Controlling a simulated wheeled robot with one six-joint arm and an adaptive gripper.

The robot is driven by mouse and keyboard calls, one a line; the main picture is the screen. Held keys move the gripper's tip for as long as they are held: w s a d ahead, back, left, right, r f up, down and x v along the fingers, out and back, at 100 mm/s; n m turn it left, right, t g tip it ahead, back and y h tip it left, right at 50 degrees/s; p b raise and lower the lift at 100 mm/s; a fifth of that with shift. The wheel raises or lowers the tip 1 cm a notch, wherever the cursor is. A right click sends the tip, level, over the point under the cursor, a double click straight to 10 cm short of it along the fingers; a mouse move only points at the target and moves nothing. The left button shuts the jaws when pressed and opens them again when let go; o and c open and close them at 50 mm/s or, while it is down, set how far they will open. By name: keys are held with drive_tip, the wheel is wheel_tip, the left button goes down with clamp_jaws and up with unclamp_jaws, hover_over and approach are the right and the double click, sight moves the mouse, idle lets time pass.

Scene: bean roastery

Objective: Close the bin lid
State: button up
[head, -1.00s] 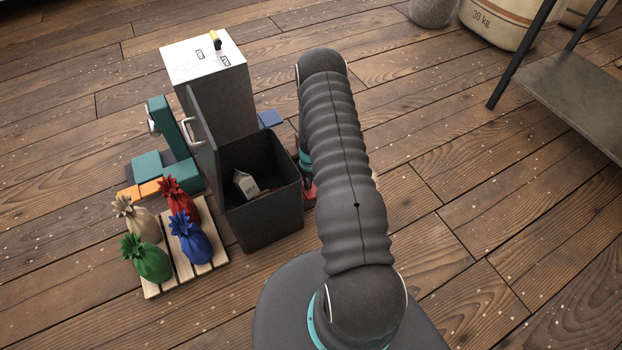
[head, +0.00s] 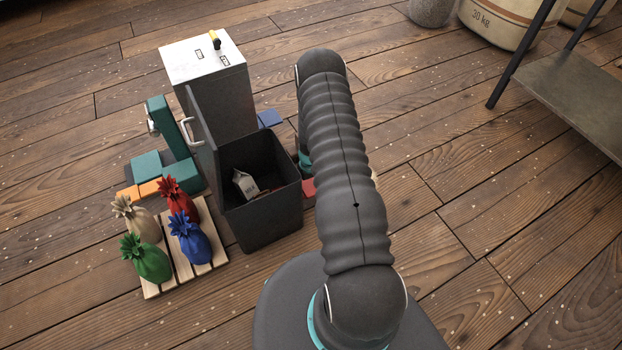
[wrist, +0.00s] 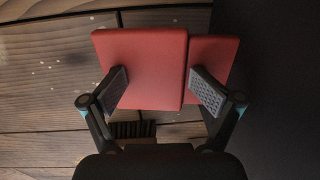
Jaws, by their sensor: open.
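The dark grey bin (head: 266,222) stands open on the wood floor in the head view, with a carton and some scraps inside. Its lid (head: 204,145) stands upright at the bin's left side, with a pale handle (head: 188,130) on its left face. My gripper (wrist: 163,90) is open in the wrist view; the head view hides it behind my arm. A red block (wrist: 140,70) and a second red piece (wrist: 213,62) lie beyond the fingertips; I cannot tell if they touch. A dark surface, probably the bin's wall, fills the wrist view's right side.
A grey cabinet with a white top (head: 205,55) stands behind the bin. Teal blocks (head: 183,176) lie left of the lid. A pallet (head: 215,262) with several coloured sacks is at front left. A metal shelf (head: 575,95) stands right.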

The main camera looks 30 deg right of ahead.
drive_tip(key=shift+o, duration=0.2)
drive_tip(key=shift+r, duration=0.1)
wheel_tip(320, 180, up, 16)
drive_tip(key=d+p, duration=0.1)
drive_tip(key=p, duration=0.3)
drive_tip(key=shift+d, duration=0.35)
idle(1.4)
drive_tip(key=shift+f+b, duration=0.2)
drive_tip(key=shift+b, duration=0.2)
drive_tip(key=shift+r, duration=0.15)
wheel_tip(320, 180, up, 12)
drive_tip(key=shift+d, duration=0.4)
drive_tip(key=shift+w, duration=0.1)
idle(0.5)
